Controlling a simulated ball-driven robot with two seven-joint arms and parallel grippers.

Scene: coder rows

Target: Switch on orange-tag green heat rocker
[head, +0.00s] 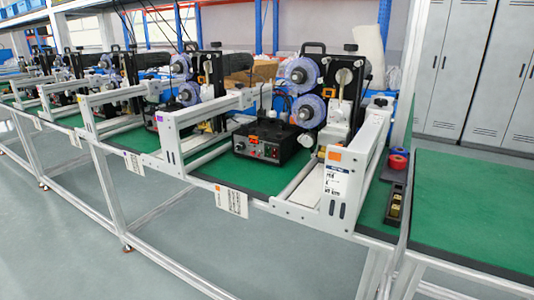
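The nearest coder machine stands on the green bench at the centre right. An orange tag (334,155) is on its white right end plate (345,205), above a white printed label. A black control box (290,150) sits inside the machine's frame, with its front panel facing me. The panel carries small red, green and pale spots; the green heat rocker is too small to make out for certain, and its on or off position cannot be told. Neither of my grippers is in view.
More similar machines run in a row to the left; a purple tag (169,157) is on a plate there. Red and blue rolls (398,160) and a small black holder (396,208) lie right of the near machine. The green bench top (480,205) at right is clear. Grey lockers (485,70) stand behind.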

